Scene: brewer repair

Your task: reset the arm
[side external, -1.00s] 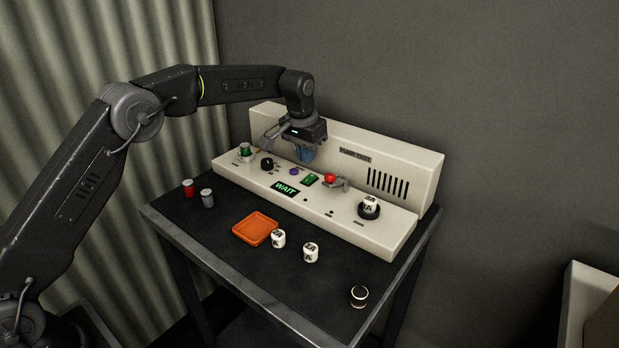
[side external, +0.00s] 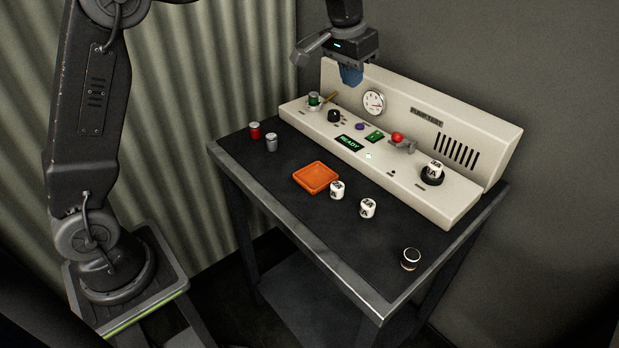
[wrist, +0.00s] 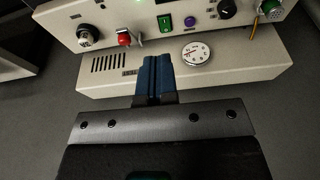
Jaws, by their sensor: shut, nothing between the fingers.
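My gripper (side external: 350,78) hangs above the back edge of the pump test panel, clear of it, with its blue fingers pointing down. In the wrist view my gripper (wrist: 154,72) shows its blue fingers shut together with nothing between them. The pump test panel (side external: 455,200) is cream, with a display (side external: 349,144) that reads READY, a round gauge (side external: 373,102), a red knob (side external: 397,137), a green switch (side external: 374,136) and a black knob (side external: 334,116). The gauge also shows in the wrist view (wrist: 196,54). A labelled white cylinder (side external: 435,169) sits in the panel's round black holder.
An orange tray (side external: 316,190) lies empty on the black table (side external: 290,215). Two labelled white cylinders (side external: 337,190) (side external: 368,208) stand beside it. A red cylinder (side external: 255,130), a grey cylinder (side external: 271,142) and a dark round part (side external: 411,259) stand near the table's edges.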

